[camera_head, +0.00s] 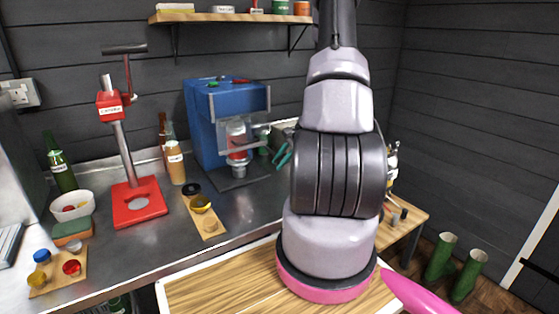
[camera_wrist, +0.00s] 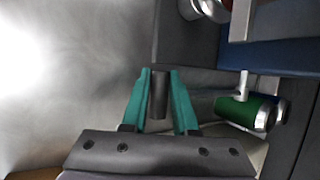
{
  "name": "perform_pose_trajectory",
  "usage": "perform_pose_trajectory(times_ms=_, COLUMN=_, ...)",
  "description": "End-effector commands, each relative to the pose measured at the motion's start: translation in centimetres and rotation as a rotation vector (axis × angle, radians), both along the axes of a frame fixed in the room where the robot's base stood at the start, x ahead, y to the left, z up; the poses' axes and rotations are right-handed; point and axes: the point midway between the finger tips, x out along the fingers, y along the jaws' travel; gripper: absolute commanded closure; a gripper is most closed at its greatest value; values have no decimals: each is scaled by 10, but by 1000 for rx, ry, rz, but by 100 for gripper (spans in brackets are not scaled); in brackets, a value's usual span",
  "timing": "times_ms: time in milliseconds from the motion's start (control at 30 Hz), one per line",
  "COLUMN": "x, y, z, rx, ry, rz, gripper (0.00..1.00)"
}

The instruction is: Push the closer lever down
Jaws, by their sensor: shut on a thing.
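The blue machine (camera_head: 212,110) stands at the back of the steel counter, with a can (camera_head: 237,140) on the pedestal at its front. My gripper (camera_head: 281,155) is just right of the machine's front. In the wrist view, its teal fingers (camera_wrist: 160,92) are shut on a dark, upright bar (camera_wrist: 159,96). Where the bar joins is hidden, so I cannot tell whether it is the closer lever. A red stand (camera_head: 137,201) at the left has a steel column and a lever with a dark crossbar handle (camera_head: 124,48), raised and untouched.
Bottles (camera_head: 175,161) stand left of the blue machine. A wooden board (camera_head: 204,212) with small pots lies in front. A white bowl (camera_head: 72,206) and sponge sit far left. A green cylinder (camera_wrist: 242,110) is right of my fingers in the wrist view. A shelf (camera_head: 230,17) hangs above.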

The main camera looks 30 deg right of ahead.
Motion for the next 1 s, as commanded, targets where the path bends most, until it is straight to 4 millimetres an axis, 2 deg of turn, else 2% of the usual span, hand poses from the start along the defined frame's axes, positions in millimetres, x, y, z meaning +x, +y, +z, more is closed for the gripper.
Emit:
perform_pose_trajectory(times_ms=33, x=-1, y=-11, z=-4, rx=-17, ry=5, rz=-15, gripper=100)
perform_pose_trajectory(times_ms=267, x=-1, y=-11, z=-5, rx=-16, ry=7, rz=-16, gripper=100)
perform_pose_trajectory(times_ms=300, x=-1, y=-11, z=-5, rx=-16, ry=8, rz=-16, gripper=69)
perform_pose_trajectory(times_ms=367, x=-1, y=-11, z=-5, rx=-16, ry=8, rz=-16, gripper=46)
perform_pose_trajectory(times_ms=400, x=-1, y=-11, z=-5, rx=-16, ry=8, rz=-16, gripper=43)
perform_pose_trajectory(times_ms=767, x=-1, y=-13, z=-1, rx=-19, ry=4, rz=-19, gripper=43)
perform_pose_trajectory(times_ms=867, x=-5, y=-17, z=8, rx=-20, ry=0, rz=-18, gripper=43)
perform_pose_trajectory(times_ms=1000, x=-16, y=-26, z=31, rx=-21, ry=-1, rz=-16, gripper=43)
